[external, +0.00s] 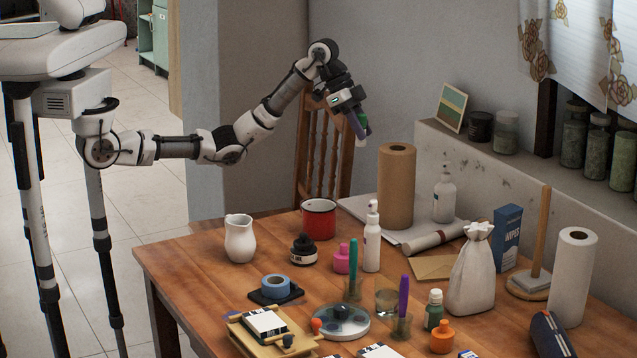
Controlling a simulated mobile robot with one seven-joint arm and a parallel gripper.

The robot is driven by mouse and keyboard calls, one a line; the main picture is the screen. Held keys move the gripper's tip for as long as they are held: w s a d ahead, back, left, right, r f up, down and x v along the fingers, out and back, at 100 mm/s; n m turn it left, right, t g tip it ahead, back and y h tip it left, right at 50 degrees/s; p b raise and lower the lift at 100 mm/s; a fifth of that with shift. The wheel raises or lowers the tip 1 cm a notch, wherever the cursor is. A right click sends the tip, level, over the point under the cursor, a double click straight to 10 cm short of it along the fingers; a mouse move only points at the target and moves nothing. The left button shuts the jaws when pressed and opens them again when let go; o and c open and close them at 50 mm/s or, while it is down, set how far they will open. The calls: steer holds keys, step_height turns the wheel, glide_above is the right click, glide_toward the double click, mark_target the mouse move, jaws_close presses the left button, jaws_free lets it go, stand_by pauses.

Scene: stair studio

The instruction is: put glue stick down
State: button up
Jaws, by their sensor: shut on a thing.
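My gripper (353,115) is raised well above the far side of the wooden table (190,262), pointing down and to the right. It is shut on the glue stick (361,132), a small thing showing purple, green and white. The glue stick hangs in the air, clear of the table and of the brown paper roll to its right. Its far side and the exact finger contact are too small to make out.
Below are a red mug (319,219), white pitcher (239,238), ink bottle (303,250), white spray bottle (372,240) and brown paper roll (396,187). A cloth bag (472,270) and white roll (572,275) stand right. The table's left far corner is clear.

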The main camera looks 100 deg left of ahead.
steer(key=s+d+m+g+h+p, duration=0.1)
steer(key=d+m+g+h+p, duration=0.15)
steer(key=d+m, duration=0.95)
steer(key=d+m+g+h+p, duration=0.2)
steer(key=d+m+g+p, duration=0.15)
steer(key=d, duration=1.65)
steer(key=shift+m, duration=0.45)
steer(key=f, duration=0.5)
steer(key=f+p, duration=0.1)
steer(key=f, duration=0.4)
steer(key=d+f+p, duration=0.1)
steer(key=f, duration=0.4)
steer(key=shift+s+f, duration=0.1)
steer(key=shift+f+p, duration=0.5)
steer(key=shift+f, duration=2)
steer(key=o, duration=1)
steer(key=shift+c, duration=0.2)
steer(key=b+v, duration=0.3)
steer(key=v, duration=0.9)
steer(key=shift+a, duration=0.2)
steer(key=shift+r, duration=0.15)
